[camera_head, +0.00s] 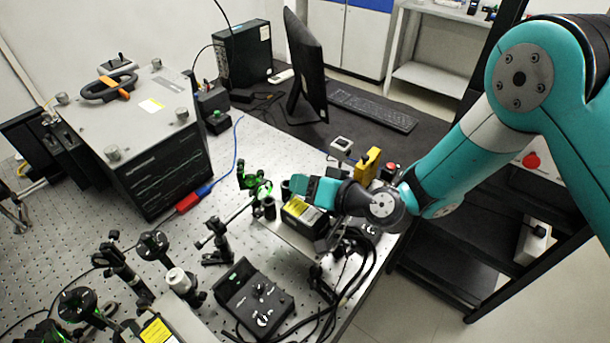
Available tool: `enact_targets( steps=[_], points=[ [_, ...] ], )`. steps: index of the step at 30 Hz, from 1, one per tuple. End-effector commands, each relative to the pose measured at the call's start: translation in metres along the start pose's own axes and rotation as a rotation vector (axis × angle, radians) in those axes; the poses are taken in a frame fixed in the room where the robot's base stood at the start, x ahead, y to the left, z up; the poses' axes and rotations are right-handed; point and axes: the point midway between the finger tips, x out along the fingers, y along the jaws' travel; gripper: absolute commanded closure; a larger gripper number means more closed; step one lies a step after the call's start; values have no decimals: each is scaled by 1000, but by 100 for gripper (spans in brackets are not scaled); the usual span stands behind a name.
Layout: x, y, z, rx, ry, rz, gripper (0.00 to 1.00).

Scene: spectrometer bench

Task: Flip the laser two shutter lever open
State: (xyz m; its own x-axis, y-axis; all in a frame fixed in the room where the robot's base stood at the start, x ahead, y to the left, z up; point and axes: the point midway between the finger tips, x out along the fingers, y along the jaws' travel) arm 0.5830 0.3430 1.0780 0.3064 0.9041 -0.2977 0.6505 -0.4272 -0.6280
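My gripper (300,186), at the end of my teal arm, is over the bench near a black box with a yellow label (301,211), which looks like a laser. The gripper covers part of this box, and I cannot tell whether they touch. Its fingers are too small and too edge-on to show whether they are open. A green glow (264,189) shows at a mount just left of the box. A second box with a yellow label (158,331) is cut off at the bottom edge. I cannot make out a shutter lever on either box, nor which is laser two.
A large grey-topped instrument (150,120) stands at the left of the perforated bench (228,160). Optic posts (155,246), a black control box (253,300) and loose cables (365,265) crowd the front. A monitor (305,65) and keyboard (372,110) stand behind.

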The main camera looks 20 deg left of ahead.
Motion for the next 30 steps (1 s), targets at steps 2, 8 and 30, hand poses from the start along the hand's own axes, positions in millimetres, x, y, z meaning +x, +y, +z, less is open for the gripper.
enact_targets(
  steps=[2,8,30],
  points=[
    [4,0,0,-1,-1,0,62],
    [5,0,0,0,0,1,62],
    [10,19,5,294,-58,-69,100]
  ],
)
